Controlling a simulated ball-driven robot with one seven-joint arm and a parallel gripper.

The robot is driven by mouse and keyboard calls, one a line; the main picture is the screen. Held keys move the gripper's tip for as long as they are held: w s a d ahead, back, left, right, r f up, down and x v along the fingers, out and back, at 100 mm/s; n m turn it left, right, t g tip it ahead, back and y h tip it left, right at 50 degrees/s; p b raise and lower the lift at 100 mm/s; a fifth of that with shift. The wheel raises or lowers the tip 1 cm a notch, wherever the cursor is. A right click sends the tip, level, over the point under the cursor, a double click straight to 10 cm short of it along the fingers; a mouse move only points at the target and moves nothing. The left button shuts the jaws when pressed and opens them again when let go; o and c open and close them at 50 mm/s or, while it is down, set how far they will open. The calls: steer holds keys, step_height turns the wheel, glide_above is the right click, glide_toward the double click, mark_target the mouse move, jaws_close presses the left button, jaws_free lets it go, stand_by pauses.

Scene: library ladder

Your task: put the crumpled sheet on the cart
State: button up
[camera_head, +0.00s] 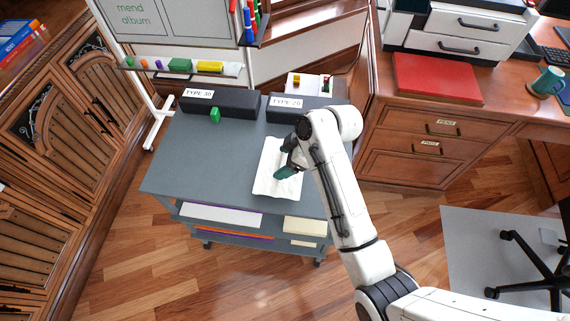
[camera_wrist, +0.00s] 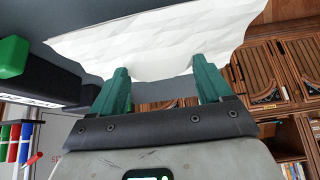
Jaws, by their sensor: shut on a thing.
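The crumpled sheet (camera_head: 266,168) is white and creased, and it shows over the right part of the grey cart's top (camera_head: 175,170). My gripper (camera_head: 283,172) reaches over the cart from the right, with its dark green fingers at the sheet. In the wrist view the sheet (camera_wrist: 160,42) spans across both fingertips of my gripper (camera_wrist: 163,75), which is shut on its near edge. I cannot tell whether the sheet touches the cart top or hangs just above it. My wrist hides part of the cart's right side.
Two dark boxes, labelled TYPE 30 (camera_head: 225,104) and TYPE 20 (camera_head: 285,115), stand along the cart's back edge. A green block (camera_head: 215,115) is at the first one. The cart's left and front top is clear. A whiteboard (camera_head: 165,25) stands behind, a desk (camera_head: 415,135) at right.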

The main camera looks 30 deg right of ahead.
steer(key=shift+f, duration=1.6)
steer(key=shift+f, duration=0.1)
steer(key=o, duration=0.9)
steer(key=shift+o, duration=0.2)
steer(key=shift+r, duration=0.25)
steer(key=v, duration=1.2)
steer(key=s+f+m+h, duration=0.1)
steer(key=s+f, duration=0.1)
steer(key=s, duration=0.1)
steer(key=s+d+f+m+g+h, duration=0.1)
steer(key=s+m, duration=0.1)
steer(key=s, duration=0.2)
steer(key=s+d+f+m, duration=0.1)
steer(key=s+f, duration=0.1)
steer(key=s, duration=0.1)
steer(key=shift+s+d+f+g+h+p, duration=0.1)
steer(key=shift+s+f+g+h+p, duration=0.2)
steer(key=shift+f+h+p, duration=0.1)
steer(key=s+f+m+g+h, duration=0.1)
steer(key=s+m, duration=0.5)
steer(key=s, duration=0.8)
steer(key=shift+s+f+m+g+h, duration=0.15)
steer(key=shift+f+m+g+h, duration=0.2)
steer(key=shift+h, duration=0.45)
